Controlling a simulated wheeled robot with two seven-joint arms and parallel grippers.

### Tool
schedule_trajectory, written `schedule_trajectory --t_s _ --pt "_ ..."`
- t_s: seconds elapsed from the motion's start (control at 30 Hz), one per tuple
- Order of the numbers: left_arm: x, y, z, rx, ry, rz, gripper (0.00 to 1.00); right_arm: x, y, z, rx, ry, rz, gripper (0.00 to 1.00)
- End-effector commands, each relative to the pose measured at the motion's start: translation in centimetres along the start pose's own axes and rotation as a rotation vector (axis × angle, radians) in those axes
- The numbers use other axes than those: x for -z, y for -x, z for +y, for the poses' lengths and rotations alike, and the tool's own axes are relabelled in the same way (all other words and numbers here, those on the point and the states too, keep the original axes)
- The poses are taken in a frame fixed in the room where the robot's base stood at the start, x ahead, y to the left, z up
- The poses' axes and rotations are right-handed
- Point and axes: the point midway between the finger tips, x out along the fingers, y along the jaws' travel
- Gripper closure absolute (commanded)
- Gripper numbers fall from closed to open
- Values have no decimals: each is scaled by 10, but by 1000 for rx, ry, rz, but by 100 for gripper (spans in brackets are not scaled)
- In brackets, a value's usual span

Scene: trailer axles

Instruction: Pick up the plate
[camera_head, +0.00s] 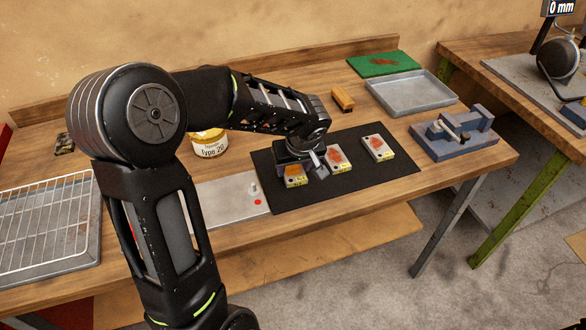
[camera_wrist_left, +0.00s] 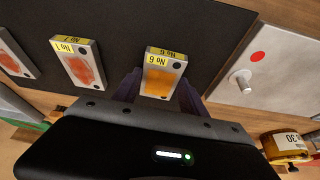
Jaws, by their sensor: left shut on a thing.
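Three small pale plates with yellow number labels lie on a black mat (camera_head: 320,195). My left gripper (camera_head: 304,170) is at the left-most plate (camera_head: 297,182), which has an orange patch. In the left wrist view this plate (camera_wrist_left: 162,72) reads No 6, and the fingers of my left gripper (camera_wrist_left: 160,90) are shut on its two sides. I cannot tell whether it is clear of the mat. The middle plate (camera_head: 339,160) has a red patch; the wrist view shows it (camera_wrist_left: 78,65) as well. The third plate (camera_head: 378,148) lies further right. My right gripper is not in view.
A metal sheet (camera_head: 225,200) with a peg and red dot lies left of the mat. A jar (camera_head: 208,146) stands behind it. A wire rack (camera_head: 45,225) is at far left. A grey tray (camera_head: 412,92), a green mat (camera_head: 383,64) and a blue-grey vise (camera_head: 455,135) are right.

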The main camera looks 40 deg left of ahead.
Motion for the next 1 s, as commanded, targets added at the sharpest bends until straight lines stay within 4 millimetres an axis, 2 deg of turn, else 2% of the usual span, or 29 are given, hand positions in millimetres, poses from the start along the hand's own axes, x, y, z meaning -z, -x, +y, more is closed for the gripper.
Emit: schedule_trajectory --t_s 0.17,0.27,0.6,0.7,1.0 --pt "5 8 1 -2 1 5 100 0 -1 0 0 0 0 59" --pt "10 19 1 -4 3 6 100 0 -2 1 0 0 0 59" --pt "32 76 1 -6 1 6 100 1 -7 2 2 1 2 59" --pt "36 86 1 -4 2 4 100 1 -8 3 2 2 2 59" --pt "39 94 0 -2 0 2 100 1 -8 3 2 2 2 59"
